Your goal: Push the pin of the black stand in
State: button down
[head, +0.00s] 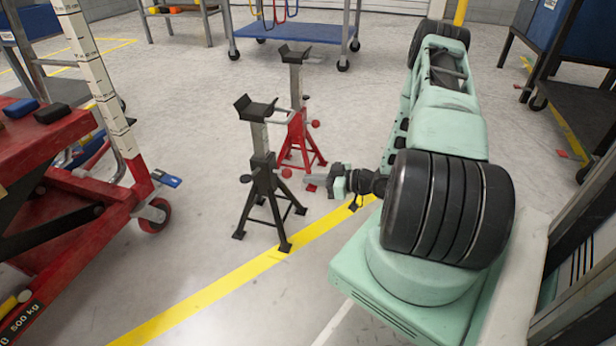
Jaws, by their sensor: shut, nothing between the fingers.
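The black stand (262,185) is upright on the floor at the centre left, its legs spread and its saddle (253,107) on top of a grey post.
A red stand (300,135) with a red knob (315,124) is close behind the black stand. A red lift cart (60,190) is at the left. A blue trolley (290,33) stands at the back. Floor in front is clear.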

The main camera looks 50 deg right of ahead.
jog(key=p+v, duration=0.2)
jog(key=v, duration=0.6)
jog(key=shift+p, duration=0.3)
